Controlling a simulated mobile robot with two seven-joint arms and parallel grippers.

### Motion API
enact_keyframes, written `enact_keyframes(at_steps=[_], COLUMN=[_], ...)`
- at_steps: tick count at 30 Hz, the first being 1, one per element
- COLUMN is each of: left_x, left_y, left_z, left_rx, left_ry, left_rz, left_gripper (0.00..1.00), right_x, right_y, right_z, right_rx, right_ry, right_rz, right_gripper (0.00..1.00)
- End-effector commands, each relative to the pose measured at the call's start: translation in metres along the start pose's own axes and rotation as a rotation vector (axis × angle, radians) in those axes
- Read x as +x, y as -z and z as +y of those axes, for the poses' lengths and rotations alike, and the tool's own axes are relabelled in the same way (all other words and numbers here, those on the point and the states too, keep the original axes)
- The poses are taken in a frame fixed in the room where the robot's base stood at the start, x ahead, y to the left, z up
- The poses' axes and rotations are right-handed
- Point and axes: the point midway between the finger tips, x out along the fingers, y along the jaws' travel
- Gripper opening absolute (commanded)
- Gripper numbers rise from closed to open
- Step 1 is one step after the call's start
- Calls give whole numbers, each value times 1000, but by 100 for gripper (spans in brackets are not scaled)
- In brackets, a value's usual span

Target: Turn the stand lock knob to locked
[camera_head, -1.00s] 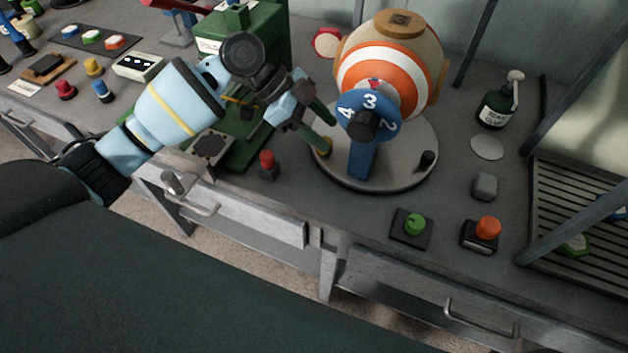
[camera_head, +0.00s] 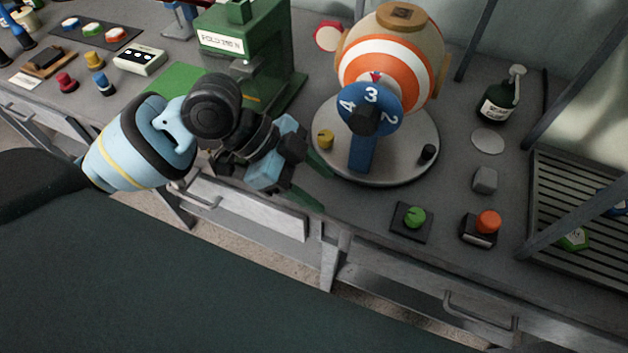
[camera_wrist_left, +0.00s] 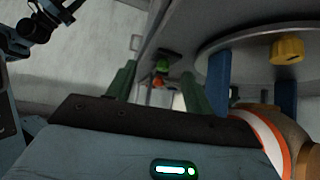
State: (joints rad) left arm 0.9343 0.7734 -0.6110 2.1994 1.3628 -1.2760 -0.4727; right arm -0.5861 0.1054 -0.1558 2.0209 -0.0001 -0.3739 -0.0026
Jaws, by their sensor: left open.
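The round grey stand base (camera_head: 400,172) carries the orange and white striped ball (camera_head: 385,62) and a blue dial post. A small yellow knob (camera_head: 325,139) stands on the base's left side, upright. It also shows in the wrist view (camera_wrist_left: 287,50), with a small dark mark. A black knob (camera_head: 428,152) stands on the base's right side. I cannot read a lock label on either. My left gripper (camera_head: 311,184) is open and empty, in front and left of the base, apart from the yellow knob. Its green fingers show in the wrist view (camera_wrist_left: 158,88). My right gripper is not visible.
A green knob (camera_head: 414,218) and an orange button (camera_head: 487,222) sit near the table's front edge. A grey cube (camera_head: 485,180), a dark bottle (camera_head: 500,100) and a slatted rack (camera_head: 580,215) stand right. A green press (camera_head: 240,45) stands behind my left arm.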

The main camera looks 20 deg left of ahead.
Motion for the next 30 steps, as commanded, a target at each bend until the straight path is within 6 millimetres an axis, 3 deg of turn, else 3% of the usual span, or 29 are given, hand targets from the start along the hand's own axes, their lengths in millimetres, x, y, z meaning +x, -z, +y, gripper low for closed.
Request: enact_keyframes(at_steps=[14,17,24,27,30], left_x=[-2,-9,-42,-52,-56], left_y=[1,-1,-24,-37,-46], left_z=[-1,-20,-92,-110,-118], left_rx=[-13,-61,-234,-281,-307], left_ry=[10,52,234,289,317], left_rz=[0,6,12,8,5], left_gripper=[52,52,52,52,52], right_x=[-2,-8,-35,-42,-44], right_y=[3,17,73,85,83], right_z=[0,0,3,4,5], right_rx=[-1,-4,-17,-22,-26], right_ry=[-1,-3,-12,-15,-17], right_rz=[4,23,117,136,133], right_gripper=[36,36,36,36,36])
